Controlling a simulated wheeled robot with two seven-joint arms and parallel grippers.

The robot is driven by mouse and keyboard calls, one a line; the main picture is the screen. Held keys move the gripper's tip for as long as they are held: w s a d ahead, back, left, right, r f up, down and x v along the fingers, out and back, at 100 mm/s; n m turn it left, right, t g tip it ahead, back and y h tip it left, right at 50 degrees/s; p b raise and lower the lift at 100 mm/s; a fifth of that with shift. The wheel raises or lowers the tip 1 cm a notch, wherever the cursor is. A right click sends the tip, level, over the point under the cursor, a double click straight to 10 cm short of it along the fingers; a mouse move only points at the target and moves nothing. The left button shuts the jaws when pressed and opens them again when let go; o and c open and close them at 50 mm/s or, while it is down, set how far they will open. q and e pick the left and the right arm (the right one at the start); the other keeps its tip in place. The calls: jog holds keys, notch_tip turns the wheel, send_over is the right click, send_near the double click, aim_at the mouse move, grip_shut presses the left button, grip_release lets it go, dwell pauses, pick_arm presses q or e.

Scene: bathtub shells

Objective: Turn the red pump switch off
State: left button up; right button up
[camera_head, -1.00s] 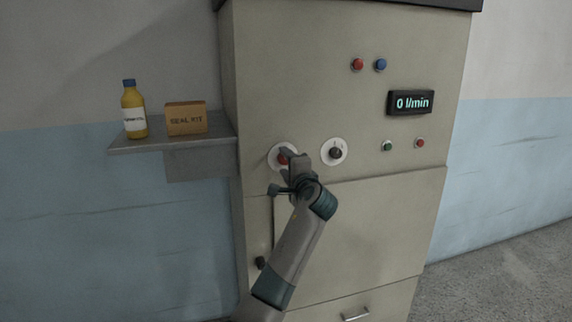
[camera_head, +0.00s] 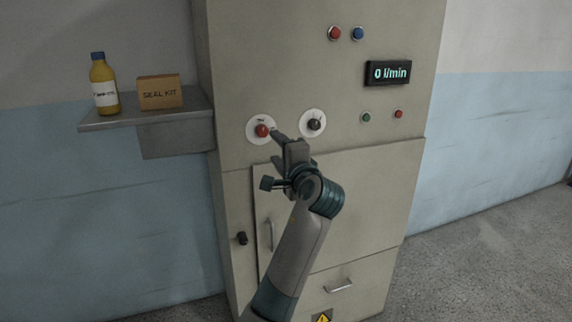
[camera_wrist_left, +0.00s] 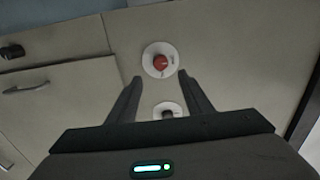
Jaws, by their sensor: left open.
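The red pump switch (camera_head: 262,130) is a red knob on a round white plate, on the front of a beige cabinet (camera_head: 330,200). It also shows in the left wrist view (camera_wrist_left: 160,62), just beyond the fingertips. My left gripper (camera_head: 276,158) is open and empty, a little below and to the right of the red switch in the head view, apart from it. In the left wrist view its two fingers (camera_wrist_left: 160,82) stand wide apart. Small lettering on the plate is too small to read. My right gripper is not in view.
A black knob (camera_head: 314,123) on a white plate sits right of the red switch. A display (camera_head: 388,73) reads 0 l/min. Red and blue lamps (camera_head: 346,33) are above. A shelf (camera_head: 146,121) at left holds a yellow bottle (camera_head: 104,84) and a seal kit box (camera_head: 160,93).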

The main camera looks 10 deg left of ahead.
pick_arm(q)
jog(key=v, duration=0.6)
jog(key=shift+b, duration=0.45)
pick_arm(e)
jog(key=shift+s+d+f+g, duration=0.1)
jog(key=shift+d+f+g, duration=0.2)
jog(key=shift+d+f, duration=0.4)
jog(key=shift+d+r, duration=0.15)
